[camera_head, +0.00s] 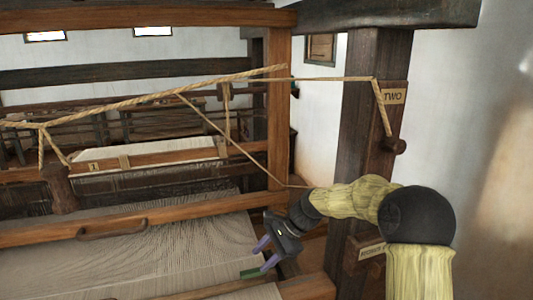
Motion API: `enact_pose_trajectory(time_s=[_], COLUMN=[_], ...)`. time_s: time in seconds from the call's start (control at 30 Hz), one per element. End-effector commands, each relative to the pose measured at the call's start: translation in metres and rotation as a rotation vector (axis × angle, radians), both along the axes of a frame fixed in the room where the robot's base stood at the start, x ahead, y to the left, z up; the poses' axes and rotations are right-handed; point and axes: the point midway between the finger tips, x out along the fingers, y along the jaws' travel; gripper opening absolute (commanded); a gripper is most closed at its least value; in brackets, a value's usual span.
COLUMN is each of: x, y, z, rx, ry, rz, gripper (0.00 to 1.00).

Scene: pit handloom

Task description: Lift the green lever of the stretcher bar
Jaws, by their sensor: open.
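My gripper (258,260) is at the lower middle, pointing down to the left. Its two purple fingers are spread apart, with nothing seen between them. A small green piece, which looks like the green lever (251,274), lies low over the right edge of the cloth. It is just below and left of the lower fingertip. I cannot tell whether the finger touches it. The rest of the stretcher bar is hard to make out against the cloth.
Pale woven cloth (150,262) fills the lower left. A wooden beam with a handle (112,229) crosses above it. A dark post (362,130) with a "TWO" sign (393,96) stands right of the loom. Ropes (150,95) stretch across the upper part.

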Motion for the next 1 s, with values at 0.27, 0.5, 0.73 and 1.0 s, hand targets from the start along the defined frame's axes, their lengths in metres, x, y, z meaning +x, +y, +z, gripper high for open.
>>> enact_pose_trajectory(time_s=[0.27,0.5,0.73,1.0], x=[-0.079,-0.153,-0.215,-0.225], y=[-0.063,-0.122,-0.156,-0.160], z=[-0.028,-0.035,-0.039,-0.041], rx=[-0.352,-0.577,-0.690,-0.704], ry=[-0.275,-0.461,-0.583,-0.605], rz=[0.311,0.627,0.889,0.937], gripper=[0.40,0.40,0.40,0.40])
